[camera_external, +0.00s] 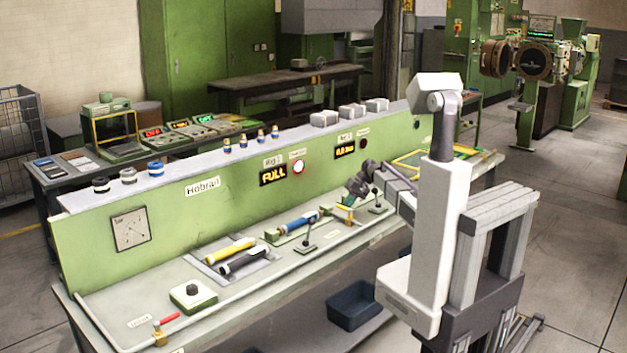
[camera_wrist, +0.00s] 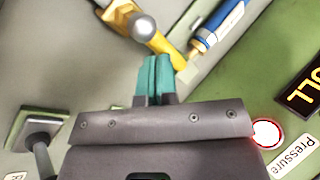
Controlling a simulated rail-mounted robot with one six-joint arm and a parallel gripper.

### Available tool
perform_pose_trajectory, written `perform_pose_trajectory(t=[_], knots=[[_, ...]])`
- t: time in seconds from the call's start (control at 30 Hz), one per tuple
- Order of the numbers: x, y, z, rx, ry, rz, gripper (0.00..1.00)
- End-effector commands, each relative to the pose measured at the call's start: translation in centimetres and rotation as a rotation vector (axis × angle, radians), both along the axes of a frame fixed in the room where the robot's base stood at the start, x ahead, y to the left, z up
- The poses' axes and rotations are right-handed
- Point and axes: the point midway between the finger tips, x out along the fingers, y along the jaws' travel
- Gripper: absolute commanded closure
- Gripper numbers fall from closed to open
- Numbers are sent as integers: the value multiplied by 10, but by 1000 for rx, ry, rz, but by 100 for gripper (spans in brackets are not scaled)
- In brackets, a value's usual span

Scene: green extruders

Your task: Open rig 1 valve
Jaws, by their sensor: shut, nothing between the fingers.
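A brass valve with a yellow handle shows at the top of the wrist view (camera_wrist: 162,47). It is also on the bench in the external view (camera_external: 345,208); no label naming its rig is readable there. The handle lies just beyond my fingertips, beside the end of a blue cylinder (camera_wrist: 222,22). My gripper (camera_wrist: 153,60) has its teal fingers pressed together and empty, with a small gap to the handle. In the external view my gripper (camera_external: 356,186) is above the bench near the valve. The Rig 1 display (camera_external: 273,175) reads FULL, next to a red-ringed round Pressure indicator (camera_external: 299,167).
A red-handled valve (camera_external: 160,331) is at the front left. Yellow and black tools (camera_external: 230,250) lie in a tray. The green panel (camera_external: 220,200) rises behind.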

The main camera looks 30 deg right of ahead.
Motion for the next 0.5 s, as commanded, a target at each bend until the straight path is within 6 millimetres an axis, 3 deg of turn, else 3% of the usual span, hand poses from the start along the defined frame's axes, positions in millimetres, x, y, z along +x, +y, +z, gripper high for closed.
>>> perform_pose_trajectory(t=[0.27,0.5], knots=[[4,-11,40,0,1,4,100],[12,-42,91,0,0,4,100]])
